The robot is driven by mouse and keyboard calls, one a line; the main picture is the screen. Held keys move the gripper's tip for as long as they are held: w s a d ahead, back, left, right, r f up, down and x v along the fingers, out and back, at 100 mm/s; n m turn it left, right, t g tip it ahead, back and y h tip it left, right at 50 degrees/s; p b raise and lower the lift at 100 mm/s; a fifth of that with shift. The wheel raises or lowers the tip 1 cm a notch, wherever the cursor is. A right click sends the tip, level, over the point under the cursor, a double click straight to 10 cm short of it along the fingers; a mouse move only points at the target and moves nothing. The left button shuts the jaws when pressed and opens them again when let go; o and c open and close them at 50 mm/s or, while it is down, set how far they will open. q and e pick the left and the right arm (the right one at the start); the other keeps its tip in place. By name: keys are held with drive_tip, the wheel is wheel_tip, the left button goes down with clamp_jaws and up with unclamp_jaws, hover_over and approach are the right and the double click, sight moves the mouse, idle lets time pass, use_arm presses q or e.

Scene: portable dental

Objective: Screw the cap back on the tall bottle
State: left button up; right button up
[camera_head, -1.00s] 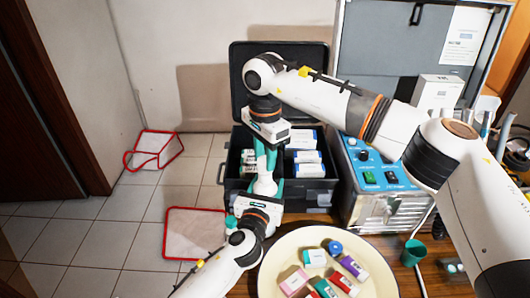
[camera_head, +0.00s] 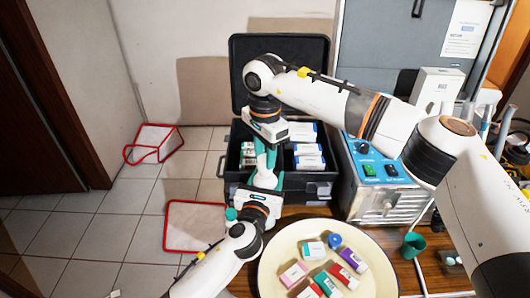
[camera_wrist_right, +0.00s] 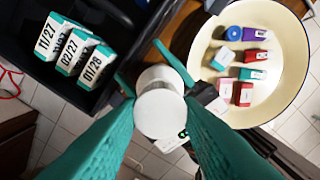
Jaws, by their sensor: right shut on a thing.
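My right gripper (camera_head: 267,160) points straight down. In the right wrist view its teal fingers (camera_wrist_right: 160,125) are shut on a round white cap (camera_wrist_right: 160,114), seen from above. Right below the cap is the white tall bottle (camera_wrist_right: 155,77), largely hidden by cap and fingers. My left gripper (camera_head: 265,182) holds the bottle from the side, its teal fingers on both sides of it. Cap and bottle overlap in the wrist view; whether the thread is engaged cannot be told.
An open black case (camera_head: 290,190) with several white-and-teal boxes (camera_head: 307,149) stands behind the grippers. A cream round tray (camera_head: 280,255) with small coloured boxes lies in front. A blue-panelled unit (camera_head: 385,180) and a green cup (camera_head: 412,245) are to the right.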

drive_tip(key=shift+f, duration=0.5)
